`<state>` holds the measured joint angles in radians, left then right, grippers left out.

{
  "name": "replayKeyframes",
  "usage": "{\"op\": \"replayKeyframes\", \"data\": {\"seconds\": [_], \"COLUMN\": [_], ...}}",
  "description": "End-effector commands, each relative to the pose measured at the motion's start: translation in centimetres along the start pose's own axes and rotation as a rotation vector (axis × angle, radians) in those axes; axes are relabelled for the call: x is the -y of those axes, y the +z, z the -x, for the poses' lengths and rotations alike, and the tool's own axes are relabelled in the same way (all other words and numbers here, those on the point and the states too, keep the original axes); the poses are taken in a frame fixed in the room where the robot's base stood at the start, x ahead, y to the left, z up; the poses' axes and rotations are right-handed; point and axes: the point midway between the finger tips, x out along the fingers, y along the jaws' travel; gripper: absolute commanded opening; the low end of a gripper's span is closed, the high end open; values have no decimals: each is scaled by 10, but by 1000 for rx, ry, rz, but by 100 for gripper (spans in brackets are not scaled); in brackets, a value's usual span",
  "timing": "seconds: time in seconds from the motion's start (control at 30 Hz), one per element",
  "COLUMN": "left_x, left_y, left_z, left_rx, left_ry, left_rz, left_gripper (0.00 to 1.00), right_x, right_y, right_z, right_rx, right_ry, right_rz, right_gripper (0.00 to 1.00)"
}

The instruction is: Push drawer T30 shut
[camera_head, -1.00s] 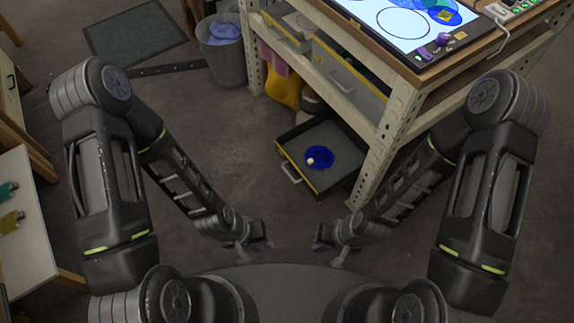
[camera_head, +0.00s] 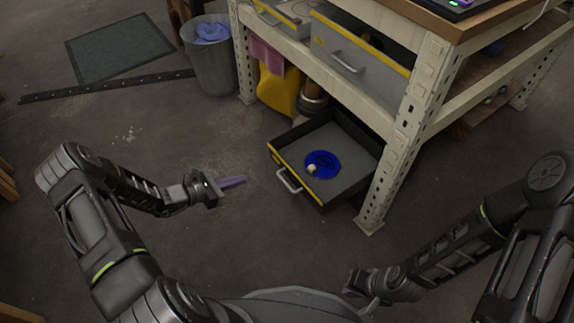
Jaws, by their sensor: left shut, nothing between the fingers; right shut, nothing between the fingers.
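An open drawer (camera_head: 348,142), dark with a yellow-edged front and a silver handle (camera_head: 289,181), sticks out low under the workbench. I cannot read a T30 label on it. A blue disc (camera_head: 322,165) with a small pale round object (camera_head: 311,169) lies inside. My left gripper (camera_head: 232,182) is shut and empty, left of the drawer front, a short gap from the handle, pointing right towards it. My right gripper (camera_head: 352,284) is shut and empty, low in the picture, below the drawer and near my base.
The bench's pale perforated leg (camera_head: 395,165) stands right beside the drawer. Higher drawers (camera_head: 357,62) sit above it. A yellow container (camera_head: 279,92) stands behind the drawer. A grey bin (camera_head: 212,62) and a dark mat (camera_head: 118,47) lie further back left. The floor left of the drawer is clear.

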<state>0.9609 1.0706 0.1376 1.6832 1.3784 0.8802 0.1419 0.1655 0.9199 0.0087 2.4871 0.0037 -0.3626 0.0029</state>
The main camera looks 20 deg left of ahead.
Motion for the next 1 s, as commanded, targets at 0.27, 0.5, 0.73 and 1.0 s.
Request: {"op": "replayKeyframes", "data": {"seconds": [0.27,0.5,0.73,1.0], "left_x": [-1,-1,0,0], "left_y": [18,17,18,20], "left_z": [0,-2,-22,-74], "left_rx": [74,72,74,73], "left_ry": [8,6,4,2], "left_rz": [34,33,31,31], "left_gripper": [0,0,0,0], "right_x": [0,0,-3,-10], "right_y": [0,0,-1,-4], "right_z": [0,-1,-7,-23], "right_rx": [0,0,-3,-12], "right_ry": [0,0,1,4], "right_rz": [0,0,-2,-6], "right_gripper": [0,0,0,0]}}
